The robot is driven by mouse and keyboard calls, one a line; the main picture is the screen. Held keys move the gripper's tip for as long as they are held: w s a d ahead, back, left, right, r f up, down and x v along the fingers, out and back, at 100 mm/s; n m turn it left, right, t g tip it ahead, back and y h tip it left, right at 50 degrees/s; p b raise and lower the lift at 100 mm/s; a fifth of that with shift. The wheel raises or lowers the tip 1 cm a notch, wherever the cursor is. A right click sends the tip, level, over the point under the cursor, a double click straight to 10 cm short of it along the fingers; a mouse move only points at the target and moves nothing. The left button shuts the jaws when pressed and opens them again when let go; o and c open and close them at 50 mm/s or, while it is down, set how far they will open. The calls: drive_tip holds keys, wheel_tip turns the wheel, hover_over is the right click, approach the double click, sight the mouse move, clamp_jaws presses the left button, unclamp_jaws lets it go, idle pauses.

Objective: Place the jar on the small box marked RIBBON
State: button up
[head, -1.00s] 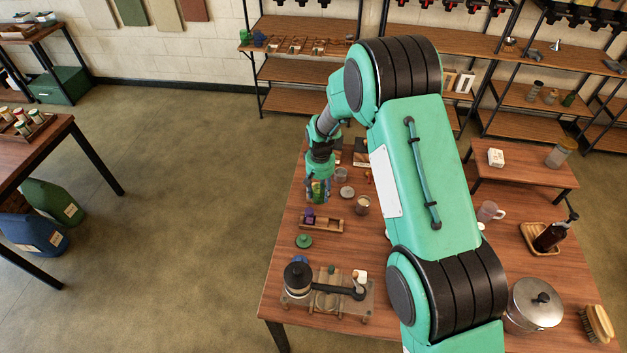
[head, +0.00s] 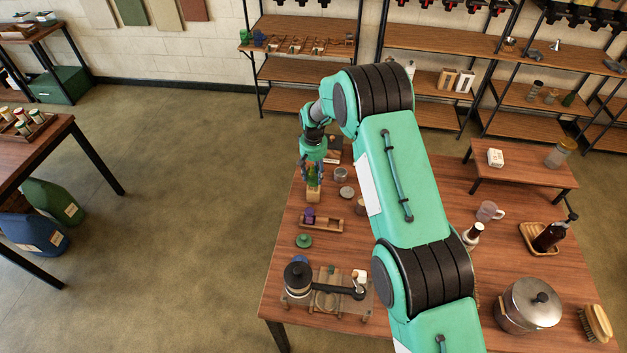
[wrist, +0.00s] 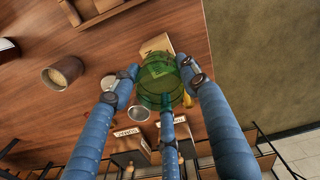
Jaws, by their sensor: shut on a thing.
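My gripper (head: 312,168) has its blue fingers closed around a see-through green jar (wrist: 160,80). The jar also shows between the fingers in the head view (head: 313,181). A small tan box (head: 313,195) stands on the table just below the jar in the head view. In the wrist view the box (wrist: 156,44) shows partly behind the jar, and its marking is too small to read. I cannot tell whether the jar touches the box.
A wooden tray with a purple item (head: 325,224), a green lid (head: 304,241), a grey tin (head: 341,174) and a metal lid (head: 346,192) stand close by. Dark boxes with white labels (wrist: 127,138) lie beyond. The table's left edge is near the tan box.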

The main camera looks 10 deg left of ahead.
sight(314, 179)
drive_tip(key=shift+f, duration=1.75)
drive_tip(key=shift+f, duration=0.1)
drive_tip(key=o, duration=1.3)
drive_tip(key=shift+r, duration=6.1)
drive_tip(key=shift+r, duration=0.1)
